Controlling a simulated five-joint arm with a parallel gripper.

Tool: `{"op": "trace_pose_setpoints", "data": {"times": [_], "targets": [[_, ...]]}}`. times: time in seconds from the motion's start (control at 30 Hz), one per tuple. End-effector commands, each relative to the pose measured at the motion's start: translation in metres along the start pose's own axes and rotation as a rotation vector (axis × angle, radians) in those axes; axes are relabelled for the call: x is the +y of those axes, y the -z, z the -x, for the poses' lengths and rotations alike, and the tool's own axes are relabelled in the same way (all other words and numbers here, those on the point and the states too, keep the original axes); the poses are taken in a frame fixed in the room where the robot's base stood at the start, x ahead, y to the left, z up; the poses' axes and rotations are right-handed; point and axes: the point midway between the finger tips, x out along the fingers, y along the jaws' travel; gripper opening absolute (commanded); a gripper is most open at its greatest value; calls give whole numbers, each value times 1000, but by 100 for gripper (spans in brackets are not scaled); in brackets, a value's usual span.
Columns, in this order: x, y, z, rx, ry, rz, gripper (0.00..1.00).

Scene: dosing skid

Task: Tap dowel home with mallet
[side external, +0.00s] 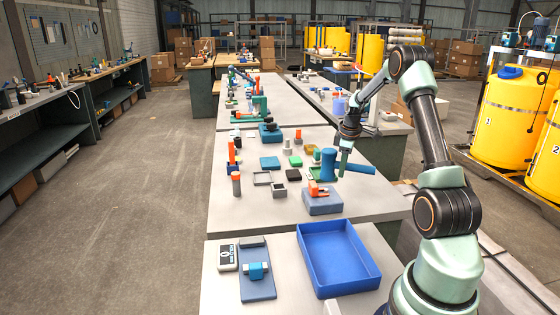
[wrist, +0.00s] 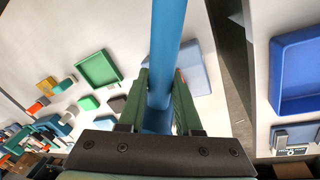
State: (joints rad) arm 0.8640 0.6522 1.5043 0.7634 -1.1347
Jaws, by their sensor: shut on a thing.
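A blue mallet (side external: 327,166) shows in the side external view, its thick head at the left and its handle extending right. My gripper (side external: 343,170) is shut on the mallet handle, which runs between the two green fingers in the wrist view (wrist: 167,50). A blue-grey block (side external: 322,204) sits on the bench just below the mallet, with an orange piece (side external: 315,187) on it. I cannot tell whether this piece is the dowel. In the wrist view the block (wrist: 198,72) is partly hidden behind the handle and the right finger.
A blue tray (side external: 340,292) lies at the front, beside a blue plate (side external: 257,285) with a clamp-like part. An orange-topped grey post (side external: 236,184) stands at the left. A green tray (wrist: 98,69) and several small blocks lie around the bench's middle.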

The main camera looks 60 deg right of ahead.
Motion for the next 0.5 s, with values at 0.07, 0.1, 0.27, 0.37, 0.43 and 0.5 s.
{"op": "trace_pose_setpoints", "data": {"times": [0.07, 0.1, 0.27, 0.37, 0.43, 0.5], "targets": [[1, 0, 1, 2, -3, 0, 0], [1, 1, 2, 2, -4, 0, 0], [2, 1, 5, 4, -8, 1, 0], [2, 1, 5, 3, -7, 1, 0], [2, 1, 4, 3, -7, 1, 0], [0, 0, -3, 2, -4, 1, 0]]}}
